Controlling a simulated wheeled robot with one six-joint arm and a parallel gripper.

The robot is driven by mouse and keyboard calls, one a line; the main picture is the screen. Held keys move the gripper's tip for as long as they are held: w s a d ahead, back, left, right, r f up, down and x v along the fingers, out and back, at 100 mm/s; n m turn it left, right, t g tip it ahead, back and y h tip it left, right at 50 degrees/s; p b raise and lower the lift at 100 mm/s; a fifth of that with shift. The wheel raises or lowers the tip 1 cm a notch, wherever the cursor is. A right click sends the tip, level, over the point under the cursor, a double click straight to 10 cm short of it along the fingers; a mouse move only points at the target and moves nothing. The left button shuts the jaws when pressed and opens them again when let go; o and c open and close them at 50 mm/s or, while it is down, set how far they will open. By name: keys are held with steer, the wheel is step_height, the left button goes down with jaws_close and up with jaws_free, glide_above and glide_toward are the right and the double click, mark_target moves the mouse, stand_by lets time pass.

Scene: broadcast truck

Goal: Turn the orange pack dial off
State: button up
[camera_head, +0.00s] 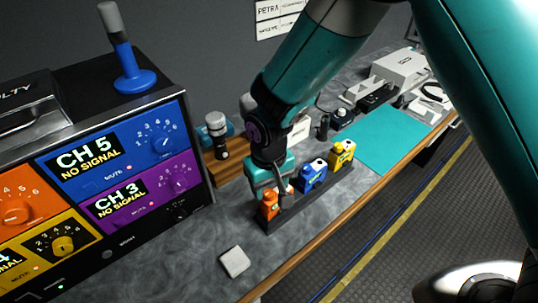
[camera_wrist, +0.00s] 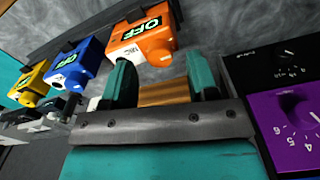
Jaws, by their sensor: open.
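The orange pack (camera_head: 269,206) stands at the near end of a dark rack, and my gripper (camera_head: 279,190) is right over and beside it, partly hiding it. In the wrist view the orange pack (camera_wrist: 152,33) has a black display reading OFF in green and a white part marked MIC. My gripper (camera_wrist: 161,76) is open there, its two teal fingers apart with nothing gripped. The pack lies just past the fingertips, nearer the left finger; I cannot tell whether they touch. Its dial's setting cannot be made out.
A blue pack (camera_head: 313,178) and a yellow pack (camera_head: 342,153) stand farther along the rack (camera_head: 306,204). A monitor console (camera_head: 196,150) with several knobs stands at left. A microphone (camera_head: 217,134) is behind my gripper. A white block (camera_head: 234,262) lies on the counter in front.

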mark_target(270, 192)
step_height(270, 192, up, 16)
steer(key=b, duration=0.2)
steer(key=shift+f+b, duration=0.25)
steer(key=shift+b, duration=0.15)
